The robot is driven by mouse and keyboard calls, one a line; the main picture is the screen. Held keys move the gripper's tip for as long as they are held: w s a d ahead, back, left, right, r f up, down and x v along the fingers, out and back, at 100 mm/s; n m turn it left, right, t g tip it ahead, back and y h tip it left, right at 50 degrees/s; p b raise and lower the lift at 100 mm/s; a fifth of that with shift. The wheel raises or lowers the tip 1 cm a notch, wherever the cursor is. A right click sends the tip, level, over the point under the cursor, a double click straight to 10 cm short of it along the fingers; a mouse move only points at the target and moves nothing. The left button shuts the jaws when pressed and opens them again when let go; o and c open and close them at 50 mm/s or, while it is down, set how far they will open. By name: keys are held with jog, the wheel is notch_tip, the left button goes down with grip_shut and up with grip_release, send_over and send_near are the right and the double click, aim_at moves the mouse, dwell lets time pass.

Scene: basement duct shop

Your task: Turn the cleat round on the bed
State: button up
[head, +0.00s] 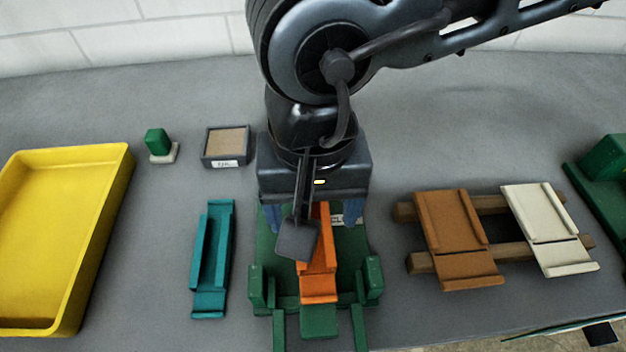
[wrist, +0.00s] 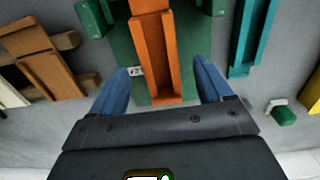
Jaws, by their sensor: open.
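An orange cleat (head: 320,284), a channel with raised side walls and a flat lip at its near end, lies lengthwise on the green bed (head: 346,262). It also shows in the wrist view (wrist: 155,60), with its far part between my fingers. My gripper (head: 314,216) is open over the far half of the bed, with one blue finger on each side of the cleat. In the wrist view my gripper (wrist: 162,76) has gaps between both fingers and the cleat. My arm hides part of the cleat's far end in the head view. A white label on the bed is partly covered.
A teal cleat (head: 211,262) lies left of the bed, beyond it a yellow tray (head: 122,190). A brown cleat (head: 457,235) and a cream cleat (head: 550,232) rest on wooden rails (head: 421,263) at right. A labelled box (head: 227,162) and green-topped block (head: 157,142) stand behind. Green posts flank the bed's front.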

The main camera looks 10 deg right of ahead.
jog(key=shift+f, duration=1.2)
jog(key=shift+c, duration=0.2)
jog(key=c, duration=1)
jog(key=o, duration=1)
jog(key=shift+r+b, duration=0.4)
jog(key=shift+r, duration=3.55)
